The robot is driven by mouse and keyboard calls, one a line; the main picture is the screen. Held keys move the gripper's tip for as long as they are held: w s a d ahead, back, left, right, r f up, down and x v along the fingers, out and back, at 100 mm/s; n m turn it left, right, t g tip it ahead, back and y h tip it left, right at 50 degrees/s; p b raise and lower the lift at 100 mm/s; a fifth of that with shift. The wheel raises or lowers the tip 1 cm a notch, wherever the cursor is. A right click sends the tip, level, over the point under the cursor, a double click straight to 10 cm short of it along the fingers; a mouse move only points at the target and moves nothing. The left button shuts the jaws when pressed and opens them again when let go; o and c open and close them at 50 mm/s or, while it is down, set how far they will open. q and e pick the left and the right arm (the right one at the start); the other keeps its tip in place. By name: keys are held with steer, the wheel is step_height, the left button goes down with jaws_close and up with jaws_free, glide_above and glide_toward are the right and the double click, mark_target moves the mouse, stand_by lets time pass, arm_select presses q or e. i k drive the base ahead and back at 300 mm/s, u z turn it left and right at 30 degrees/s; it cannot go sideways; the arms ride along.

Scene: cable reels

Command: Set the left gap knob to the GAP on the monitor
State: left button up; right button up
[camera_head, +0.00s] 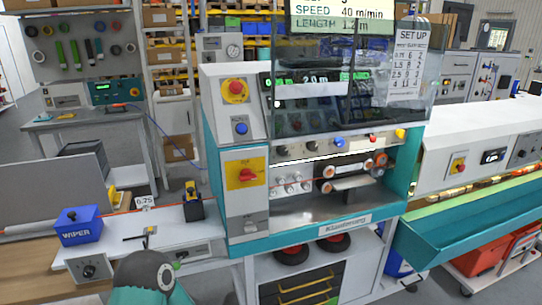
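The monitor (340,16) at the top edge is cut off; I read SPEED 40 m/min and LENGTH 1.2 m, while the line above is cropped and its GAP value cannot be read. No knob is legibly labelled as the left gap knob. A dark knob (88,271) with a dial sits on a white box at the lower left. Inside the machine (290,237) are small pale knobs (291,188) and orange-ended rollers (328,171). My arm link (147,272) shows at the bottom left. Neither gripper is in view.
A clear guard (400,90) carries a SET UP sheet (408,60). A blue WIPER block (79,226) and a black-yellow device (193,201) stand left of the machine. A red knob (247,176) is on its front panel. A teal trough (470,228) lies right.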

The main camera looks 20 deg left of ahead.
mark_target(282, 151)
steer(key=u, duration=0.15)
steer(key=i, duration=1)
steer(key=z, duration=0.05)
